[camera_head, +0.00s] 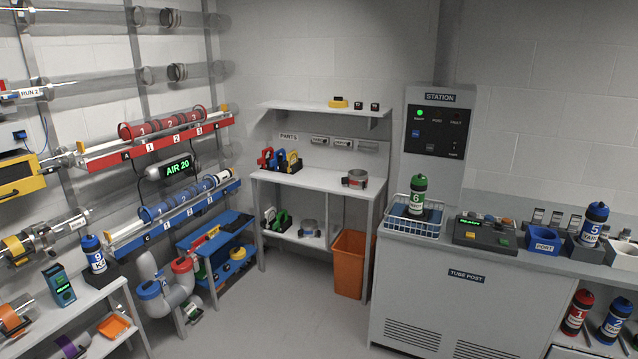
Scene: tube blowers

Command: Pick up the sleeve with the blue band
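No loose sleeve with a blue band stands out clearly. A blue band (149,290) wraps the end of a grey elbow pipe at the lower left. A red band (181,265) sits on the pipe end beside it. A short metal sleeve-like ring with a reddish band (355,179) stands on the parts bench. A grey ring (310,228) lies on the shelf below; I cannot tell its band colour. Neither of my grippers is in view.
The parts bench (325,180) stands in the back corner, with an orange bin (349,265) beside it. The tube post counter (440,290) fills the right, with a wire basket (411,228). Racks and a table (85,310) line the left. The middle floor (270,310) is clear.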

